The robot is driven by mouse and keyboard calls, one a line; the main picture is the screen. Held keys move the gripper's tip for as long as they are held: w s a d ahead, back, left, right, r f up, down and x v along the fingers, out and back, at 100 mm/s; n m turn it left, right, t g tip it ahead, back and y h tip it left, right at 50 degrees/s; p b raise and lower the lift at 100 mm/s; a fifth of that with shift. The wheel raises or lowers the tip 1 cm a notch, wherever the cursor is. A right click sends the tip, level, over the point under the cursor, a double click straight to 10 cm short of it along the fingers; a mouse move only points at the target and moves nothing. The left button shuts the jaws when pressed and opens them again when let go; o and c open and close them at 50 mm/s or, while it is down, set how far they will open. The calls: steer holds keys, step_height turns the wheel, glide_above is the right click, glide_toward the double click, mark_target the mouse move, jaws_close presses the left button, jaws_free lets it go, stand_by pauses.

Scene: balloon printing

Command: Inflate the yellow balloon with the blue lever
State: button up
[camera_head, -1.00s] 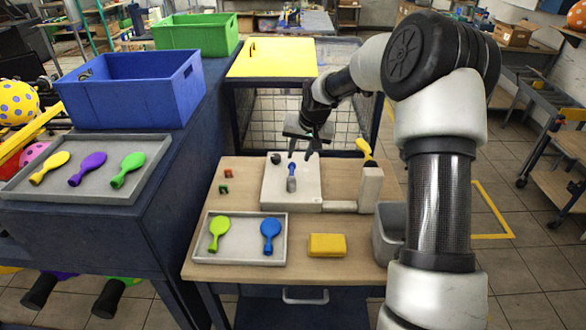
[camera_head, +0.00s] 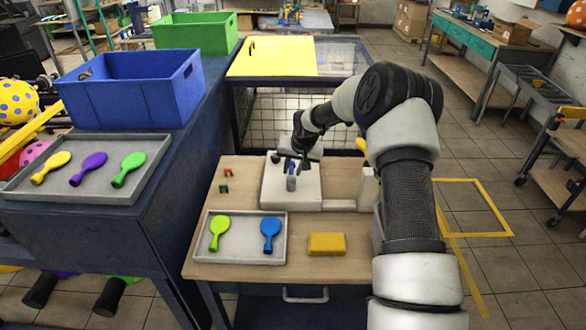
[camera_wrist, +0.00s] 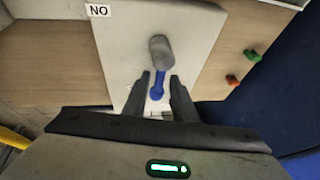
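The blue lever (camera_head: 291,169) with its grey end (camera_head: 291,183) stands on the pale plate of the machine (camera_head: 277,193) on the wooden table. The lever also shows in the wrist view (camera_wrist: 159,77). My gripper (camera_head: 291,160) is low over the plate, at the lever. In the wrist view my gripper (camera_wrist: 161,80) is open, with one finger on each side of the blue lever and gaps between. The yellow balloon (camera_head: 51,168) lies deflated at the left of the tray (camera_head: 90,193) on the dark bench, far from my gripper.
Purple (camera_head: 87,169) and green (camera_head: 129,170) balloons share that tray. A front tray (camera_head: 243,258) holds lime (camera_head: 219,233) and blue (camera_head: 270,236) balloons, beside a yellow block (camera_head: 327,245). Small red and green pieces (camera_head: 225,181) lie left of the plate. Blue (camera_head: 140,100) and green crates (camera_head: 195,37) stand behind.

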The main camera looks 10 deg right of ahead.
jaws_close()
